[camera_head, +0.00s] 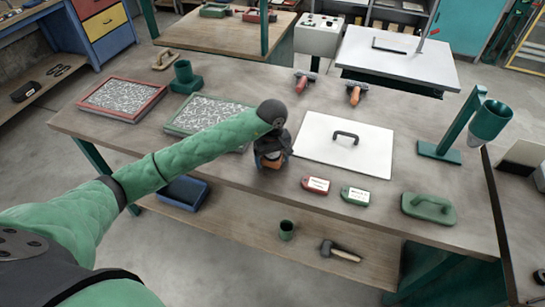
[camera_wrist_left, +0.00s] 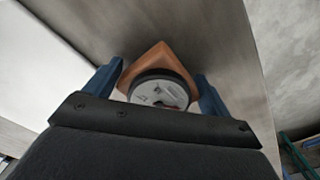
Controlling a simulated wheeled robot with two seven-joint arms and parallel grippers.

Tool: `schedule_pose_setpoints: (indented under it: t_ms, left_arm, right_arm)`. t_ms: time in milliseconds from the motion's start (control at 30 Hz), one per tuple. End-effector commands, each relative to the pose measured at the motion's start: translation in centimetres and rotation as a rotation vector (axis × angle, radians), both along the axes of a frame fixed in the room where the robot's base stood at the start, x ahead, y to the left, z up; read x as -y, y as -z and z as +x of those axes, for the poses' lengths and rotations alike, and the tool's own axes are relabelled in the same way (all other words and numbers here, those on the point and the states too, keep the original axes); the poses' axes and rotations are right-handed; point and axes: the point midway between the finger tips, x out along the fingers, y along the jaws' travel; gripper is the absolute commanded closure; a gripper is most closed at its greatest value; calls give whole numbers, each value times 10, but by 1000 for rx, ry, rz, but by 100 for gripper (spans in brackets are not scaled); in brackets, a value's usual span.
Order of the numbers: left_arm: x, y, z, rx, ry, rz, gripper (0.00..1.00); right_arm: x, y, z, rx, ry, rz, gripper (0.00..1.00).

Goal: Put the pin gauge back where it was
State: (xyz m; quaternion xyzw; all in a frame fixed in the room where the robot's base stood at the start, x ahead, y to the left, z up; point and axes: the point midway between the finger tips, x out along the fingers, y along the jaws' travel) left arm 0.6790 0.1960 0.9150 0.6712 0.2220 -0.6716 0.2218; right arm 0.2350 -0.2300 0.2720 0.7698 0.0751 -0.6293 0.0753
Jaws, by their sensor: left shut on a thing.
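My left gripper (camera_head: 273,145) is over the front middle of the long workbench, just left of the white board. In the left wrist view its two blue fingers (camera_wrist_left: 160,88) are on either side of the pin gauge (camera_wrist_left: 158,90), which has a round white dial with a black rim and an orange-brown pointed body. The gripper is shut on it. In the head view only a small orange part of the gauge (camera_head: 272,162) shows below the dark gripper. I cannot tell whether it touches the bench. My right gripper is not in view.
The white board (camera_head: 345,165) with a dark handle lies right of the gripper. Red (camera_head: 315,185) and green (camera_head: 355,196) tags lie in front of it. Trays of grey fibre (camera_head: 122,98) lie left. Two orange-handled tools (camera_head: 354,95) lie behind. A green float (camera_head: 429,208) lies right.

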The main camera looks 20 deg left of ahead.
Motion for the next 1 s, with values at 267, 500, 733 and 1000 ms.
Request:
schedule_pose_setpoints:
  t_ms: [267, 500, 733, 1000]
  left_arm:
    - [0, 2, 0, 1, 0, 0, 51]
    - [0, 2, 0, 0, 0, 0, 0]
    - [0, 2, 0, 0, 0, 0, 0]
    - [0, -3, 1, 1, 0, 0, 0]
  right_arm:
    - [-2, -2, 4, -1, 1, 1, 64]
    - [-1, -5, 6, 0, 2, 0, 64]
    - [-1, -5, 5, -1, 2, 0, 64]
    - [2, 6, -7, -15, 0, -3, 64]
